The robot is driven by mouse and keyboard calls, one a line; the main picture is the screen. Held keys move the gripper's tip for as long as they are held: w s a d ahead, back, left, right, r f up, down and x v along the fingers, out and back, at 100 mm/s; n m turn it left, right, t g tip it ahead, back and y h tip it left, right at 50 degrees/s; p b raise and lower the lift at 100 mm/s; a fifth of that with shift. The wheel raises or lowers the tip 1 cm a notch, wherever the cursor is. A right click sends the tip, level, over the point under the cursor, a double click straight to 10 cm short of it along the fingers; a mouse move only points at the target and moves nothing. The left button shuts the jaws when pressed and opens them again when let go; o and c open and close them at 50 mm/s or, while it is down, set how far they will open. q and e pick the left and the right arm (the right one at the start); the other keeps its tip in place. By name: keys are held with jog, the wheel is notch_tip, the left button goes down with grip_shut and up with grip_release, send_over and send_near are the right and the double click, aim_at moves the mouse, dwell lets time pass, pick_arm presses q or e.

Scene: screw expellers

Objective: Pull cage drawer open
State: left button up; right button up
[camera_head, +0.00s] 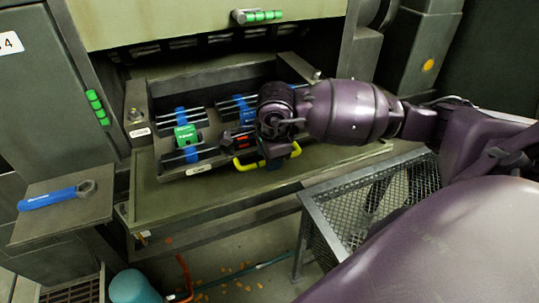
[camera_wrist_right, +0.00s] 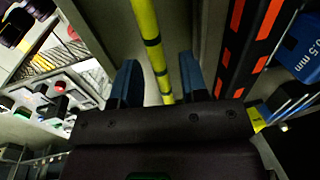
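The drawer-like metal box (camera_head: 216,76) is set in the machine opening in the head view and holds blue, green and dark cartridge-like parts. A yellow handle (camera_head: 243,166) is at its front, partly hidden by my right gripper (camera_head: 281,152). In the right wrist view a yellow bar with black bands (camera_wrist_right: 148,30) runs between the two blue-tipped fingers of the right gripper (camera_wrist_right: 158,75). The fingers are apart, with visible gaps on both sides of the bar; contact is not visible. My left gripper is in neither view.
A wire-mesh metal basket (camera_head: 345,212) stands below at the right. A blue wrench (camera_head: 50,198) lies on a side shelf (camera_head: 75,222) at the left. A green-grey ledge (camera_head: 160,200) runs in front of the box. A teal container (camera_head: 131,288) is on the floor.

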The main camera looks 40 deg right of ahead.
notch_tip(320, 180, up, 11)
jog(key=s, duration=0.2)
jog(key=shift+a+f, duration=0.15)
jog(key=shift+a, duration=0.1)
dwell(0.6)
